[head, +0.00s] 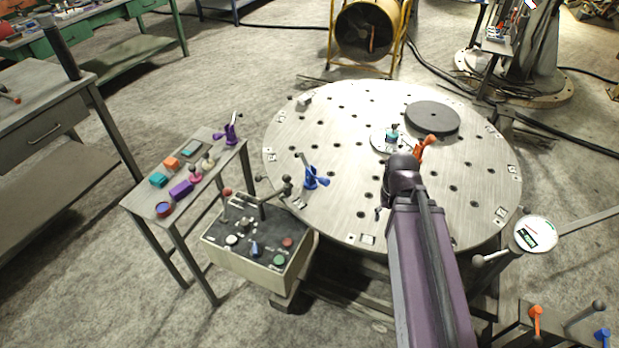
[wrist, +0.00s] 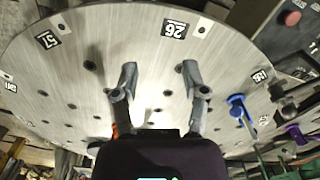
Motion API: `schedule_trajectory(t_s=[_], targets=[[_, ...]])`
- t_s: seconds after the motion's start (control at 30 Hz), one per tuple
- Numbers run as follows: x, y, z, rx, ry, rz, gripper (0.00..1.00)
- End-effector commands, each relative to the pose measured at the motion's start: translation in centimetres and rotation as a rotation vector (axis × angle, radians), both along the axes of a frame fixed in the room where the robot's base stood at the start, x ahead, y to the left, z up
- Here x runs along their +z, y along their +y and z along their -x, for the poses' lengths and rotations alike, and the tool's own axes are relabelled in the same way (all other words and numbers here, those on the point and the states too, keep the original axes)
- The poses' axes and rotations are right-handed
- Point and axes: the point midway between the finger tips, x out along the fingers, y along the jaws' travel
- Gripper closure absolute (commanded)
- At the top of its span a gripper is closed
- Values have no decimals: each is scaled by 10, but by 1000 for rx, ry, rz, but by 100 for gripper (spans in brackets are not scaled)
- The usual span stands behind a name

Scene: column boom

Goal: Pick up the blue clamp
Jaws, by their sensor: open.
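The blue clamp (head: 313,178) stands on the near left part of the round metal table (head: 340,215), close to the control box. In the wrist view the blue clamp (wrist: 238,108) is to the right of my gripper (wrist: 159,80), apart from it. The gripper's two fingers are spread with nothing between them, over the bare perforated tabletop. In the head view my arm's end is right of the clamp, and the fingers are hidden there.
An orange clamp (head: 424,150) stands beside my arm. A dark disc (head: 432,118) lies at the back of the table. The control box (head: 260,245) with levers stands at the near left edge. A side table (head: 150,200) holds a purple clamp (head: 230,134) and small coloured items.

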Motion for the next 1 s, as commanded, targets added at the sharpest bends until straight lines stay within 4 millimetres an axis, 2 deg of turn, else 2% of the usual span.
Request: schedule_trajectory(t_s=[0.07, 0.13, 0.17, 0.33, 0.47, 0.57, 0.8, 0.9, 1.0], targets=[[0, 0, 0, 0, 0, 0, 40], [0, 0, -1, 2, -1, 0, 19], [0, 1, -2, 4, -2, -1, 17], [0, 11, -21, 52, -24, -14, 17], [2, 29, -54, 133, -67, -34, 17], [3, 52, -87, 228, -115, -56, 17], [10, 125, -171, 483, -254, -106, 17], [13, 153, -197, 571, -304, -121, 17], [16, 174, -214, 634, -343, -130, 17]])
